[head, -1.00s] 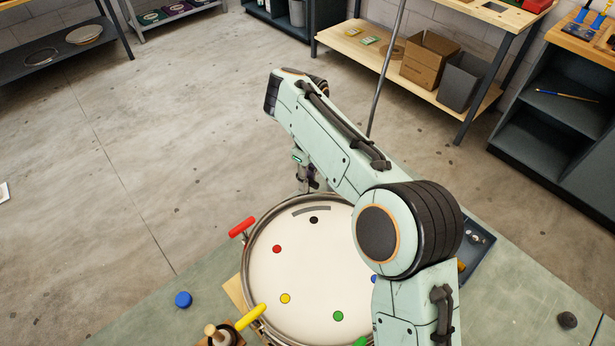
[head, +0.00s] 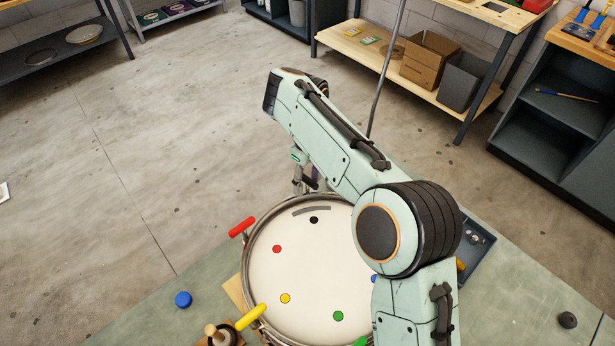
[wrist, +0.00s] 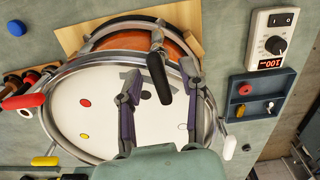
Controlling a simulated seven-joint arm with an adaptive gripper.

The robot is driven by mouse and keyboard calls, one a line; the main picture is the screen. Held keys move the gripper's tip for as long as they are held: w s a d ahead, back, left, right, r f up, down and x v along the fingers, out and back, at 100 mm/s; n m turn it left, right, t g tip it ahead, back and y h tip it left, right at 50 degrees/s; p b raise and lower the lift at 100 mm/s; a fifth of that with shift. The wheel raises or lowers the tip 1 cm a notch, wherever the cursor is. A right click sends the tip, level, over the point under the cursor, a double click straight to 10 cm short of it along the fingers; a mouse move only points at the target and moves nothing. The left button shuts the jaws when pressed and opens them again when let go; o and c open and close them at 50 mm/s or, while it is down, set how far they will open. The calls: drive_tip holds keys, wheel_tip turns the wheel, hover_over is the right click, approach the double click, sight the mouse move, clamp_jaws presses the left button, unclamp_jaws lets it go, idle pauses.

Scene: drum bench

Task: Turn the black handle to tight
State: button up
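The black handle (wrist: 158,79) shows in the wrist view at the drum's rim, on a metal stem at the top of the drum (wrist: 75,127). My gripper (wrist: 163,68) is open, its two fingers well apart. In this view the handle lies between the fingers, nearer the left one; I see no clear grip on it. In the head view the drum (head: 300,270) has a white head with coloured dots, a black dot near its far rim. My gripper (head: 304,180) is partly hidden there behind my arm, and the black handle cannot be made out.
A red handle (head: 241,227) and a yellow handle (head: 250,317) stick out around the rim; a white handle (wrist: 230,147) shows too. A tray (wrist: 256,93) with small parts and a white dial box with red display (wrist: 270,40) lie right. A blue disc (head: 183,299) is left.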

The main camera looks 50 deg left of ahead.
sight(308, 178)
wheel_tip(308, 178, up, 12)
idle(0.8)
idle(0.4)
